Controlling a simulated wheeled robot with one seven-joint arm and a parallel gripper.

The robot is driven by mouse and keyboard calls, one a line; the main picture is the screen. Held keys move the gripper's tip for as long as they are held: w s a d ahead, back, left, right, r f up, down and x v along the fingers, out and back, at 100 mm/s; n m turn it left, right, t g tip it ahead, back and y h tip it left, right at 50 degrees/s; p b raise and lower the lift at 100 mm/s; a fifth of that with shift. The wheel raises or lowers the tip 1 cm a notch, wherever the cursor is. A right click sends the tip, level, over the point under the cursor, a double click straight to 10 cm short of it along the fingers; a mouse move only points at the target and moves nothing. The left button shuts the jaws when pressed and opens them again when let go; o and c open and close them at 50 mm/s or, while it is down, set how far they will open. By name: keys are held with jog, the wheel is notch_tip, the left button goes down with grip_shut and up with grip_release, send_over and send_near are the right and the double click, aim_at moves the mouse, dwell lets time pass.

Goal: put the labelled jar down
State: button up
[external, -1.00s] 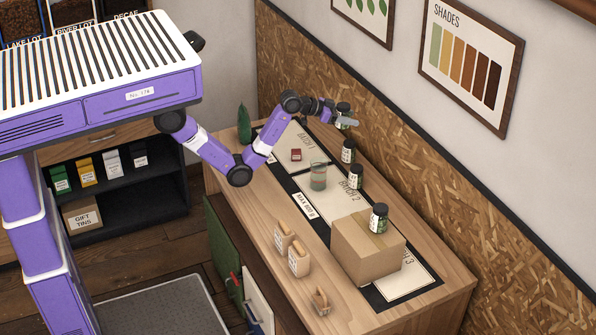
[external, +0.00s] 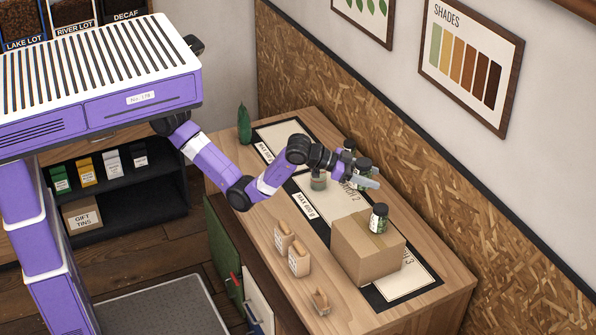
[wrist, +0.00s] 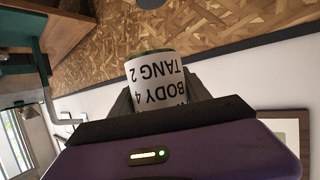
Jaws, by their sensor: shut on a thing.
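My gripper (external: 360,173) is shut on a labelled jar (external: 363,165) with a dark lid, held over the far side of the worktop around the Batch 2 card. In the wrist view the held jar (wrist: 155,82) shows a white label reading "BODY 4" and "TANG 2", upside down in the picture. Another dark jar (external: 350,145) shows just behind it. A further jar near the held one is largely hidden by my gripper. One more jar (external: 379,217) stands on top of a cardboard box (external: 362,250).
A glass (external: 318,181) with greenish contents stands left of my gripper, partly covered by my arm. Small tan bags (external: 299,260) and a wooden scoop (external: 320,302) are near the front edge. A wood-chip wall (external: 420,180) runs behind.

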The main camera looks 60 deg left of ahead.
aim_at(367, 246)
jog(key=s+n+y, duration=0.1)
jog(key=s+n+t+y, duration=0.1)
jog(key=s+d+n+y, duration=0.1)
jog(key=shift+d+r+y, duration=0.1)
jog(key=shift+r+y, duration=0.2)
jog(key=shift+r, duration=0.1)
notch_tip(367, 246, down, 20)
jog(key=shift+p, duration=0.95)
jog(key=shift+f, duration=0.1)
jog(key=o, duration=1.6)
